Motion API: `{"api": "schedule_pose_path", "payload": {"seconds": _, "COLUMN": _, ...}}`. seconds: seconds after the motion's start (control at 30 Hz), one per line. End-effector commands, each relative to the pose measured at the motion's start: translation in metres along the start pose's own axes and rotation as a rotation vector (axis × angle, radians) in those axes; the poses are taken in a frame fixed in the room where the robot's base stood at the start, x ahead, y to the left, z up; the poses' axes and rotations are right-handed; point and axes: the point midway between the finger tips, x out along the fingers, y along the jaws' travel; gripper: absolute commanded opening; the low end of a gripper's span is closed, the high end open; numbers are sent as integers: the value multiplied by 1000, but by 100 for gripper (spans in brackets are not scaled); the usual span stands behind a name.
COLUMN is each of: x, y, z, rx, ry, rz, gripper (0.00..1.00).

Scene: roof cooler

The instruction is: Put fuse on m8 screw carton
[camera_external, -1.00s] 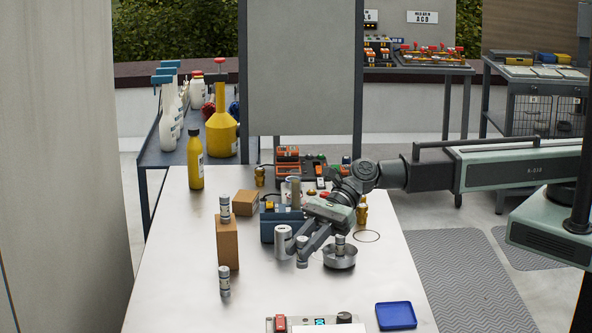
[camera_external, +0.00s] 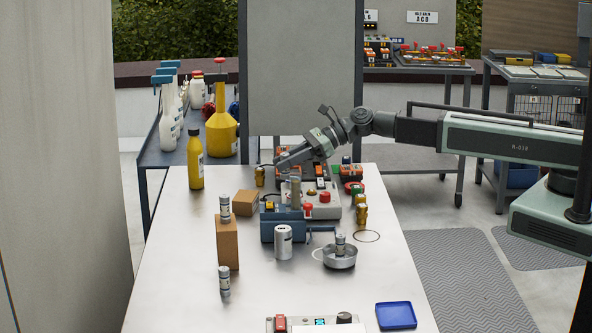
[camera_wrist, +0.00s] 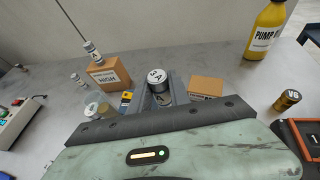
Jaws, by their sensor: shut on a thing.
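A fuse-like silver cylinder (camera_external: 224,206) stands on a tall brown carton (camera_external: 228,243). A similar one (camera_external: 224,282) stands on the table in front. Another (camera_external: 340,242) stands in a metal dish (camera_external: 340,261). A small low carton (camera_external: 245,203) lies further back. I cannot read which carton is for M8 screws.
A grey control box with red buttons (camera_external: 325,205) is close to my arm. A yellow bottle (camera_external: 195,165) stands at the far left. The front left tabletop is clear.

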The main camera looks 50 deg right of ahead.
Motion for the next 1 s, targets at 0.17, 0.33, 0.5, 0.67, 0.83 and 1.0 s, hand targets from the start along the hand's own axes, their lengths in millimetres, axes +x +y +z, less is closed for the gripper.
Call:
{"api": "schedule_pose_path", "payload": {"seconds": 0.17, "x": -25, "y": -15, "z": -46, "rx": 15, "ry": -4, "rz": -32, "gripper": 0}}
{"api": "schedule_pose_path", "payload": {"seconds": 0.33, "x": -31, "y": -19, "z": -48, "rx": 17, "ry": -6, "rz": -38, "gripper": 0}}
{"api": "schedule_pose_path", "payload": {"seconds": 0.5, "x": -9, "y": -34, "z": -41, "rx": 17, "ry": -5, "rz": -37, "gripper": 0}}
{"api": "schedule_pose_path", "payload": {"seconds": 0.67, "x": 35, "y": -60, "z": -29, "rx": 16, "ry": -5, "rz": -36, "gripper": 0}}
{"api": "schedule_pose_path", "payload": {"seconds": 0.83, "x": 75, "y": -85, "z": -16, "rx": 16, "ry": -5, "rz": -36, "gripper": 0}}
{"api": "schedule_pose_path", "payload": {"seconds": 1.0, "x": 94, "y": -97, "z": -10, "rx": 16, "ry": -5, "rz": -37, "gripper": 0}}
